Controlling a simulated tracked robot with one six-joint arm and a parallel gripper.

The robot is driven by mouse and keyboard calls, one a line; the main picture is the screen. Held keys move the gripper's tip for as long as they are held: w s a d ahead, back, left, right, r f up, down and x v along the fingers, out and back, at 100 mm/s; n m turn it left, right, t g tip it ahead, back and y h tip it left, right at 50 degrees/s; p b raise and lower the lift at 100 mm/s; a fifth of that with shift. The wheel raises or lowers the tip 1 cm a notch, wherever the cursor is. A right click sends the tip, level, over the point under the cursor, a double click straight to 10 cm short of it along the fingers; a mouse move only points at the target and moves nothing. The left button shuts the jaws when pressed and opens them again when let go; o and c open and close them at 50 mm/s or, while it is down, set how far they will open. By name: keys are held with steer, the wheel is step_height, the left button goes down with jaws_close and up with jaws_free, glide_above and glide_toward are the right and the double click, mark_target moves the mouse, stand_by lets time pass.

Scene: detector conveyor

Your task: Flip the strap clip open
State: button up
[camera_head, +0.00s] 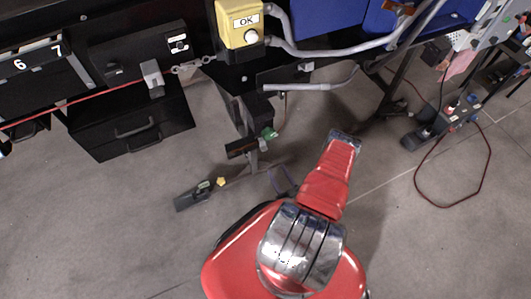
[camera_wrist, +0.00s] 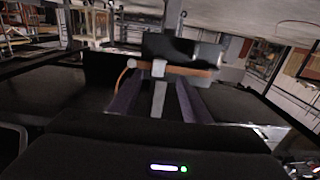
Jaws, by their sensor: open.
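My gripper (camera_wrist: 157,88) shows in the wrist view as two dark purplish fingers, apart and pointing away from the camera. A pale clip-like piece (camera_wrist: 158,68) sits between and just beyond the fingertips, on a brown strap (camera_wrist: 190,71) running across. It looks like the strap clip, but the blurred view does not show whether it is open or shut. A grey upright piece hangs below it between the fingers. I see no finger contact. In the head view my red arm reaches up from the bottom centre; I cannot clearly make out my gripper or the clip there.
Another red cable (camera_head: 487,160) lies right. Grey floor is open at lower left.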

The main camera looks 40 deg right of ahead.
mark_target(265, 150)
steer(key=shift+x, duration=6.3)
steer(key=shift+c, duration=0.2)
